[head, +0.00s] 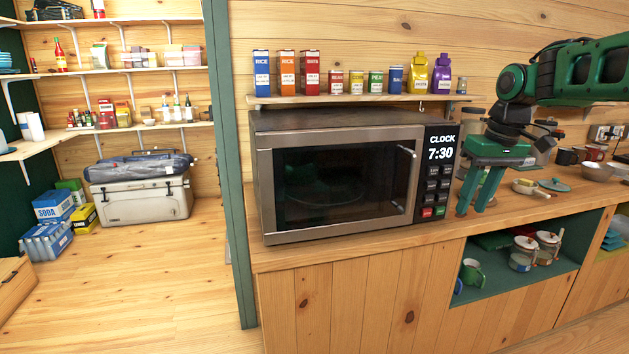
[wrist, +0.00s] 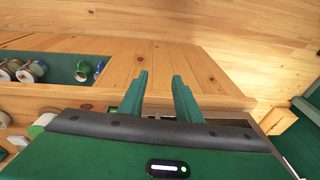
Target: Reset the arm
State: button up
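My green arm (head: 575,78) reaches in from the right in the head view, bent at a joint above the counter. My gripper (head: 473,212) hangs down in front of the counter, just right of the microwave's control panel. In the wrist view my gripper (wrist: 160,85) shows two green fingers standing apart with nothing between them. It is open and empty. It does not appear to hold or touch anything.
A closed microwave (head: 335,180) stands on the wooden counter (head: 545,207) beside my gripper. A shelf (head: 360,99) of boxes and cans runs above it. An open cubby (head: 500,275) holds mugs and jars. The pantry floor (head: 150,285) at left is partly clear.

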jog(key=s+d+f+m, duration=0.1)
jog(key=s+f+m, duration=0.2)
jog(key=s, duration=0.8)
jog(key=s+d+f+m+g, duration=0.1)
jog(key=s+d+f+m, duration=0.1)
jog(key=s+f, duration=0.5)
jog(key=s+d+f+m+h, duration=0.1)
jog(key=s+f, duration=0.4)
jog(key=s, duration=1.1)
jog(key=d+m, duration=0.1)
jog(key=m, duration=0.1)
jog(key=shift+d+m+g, duration=0.25)
jog(key=shift+m+g, duration=0.15)
jog(key=shift+f, duration=0.1)
jog(key=shift+w+f, duration=0.25)
jog(key=shift+w, duration=0.4)
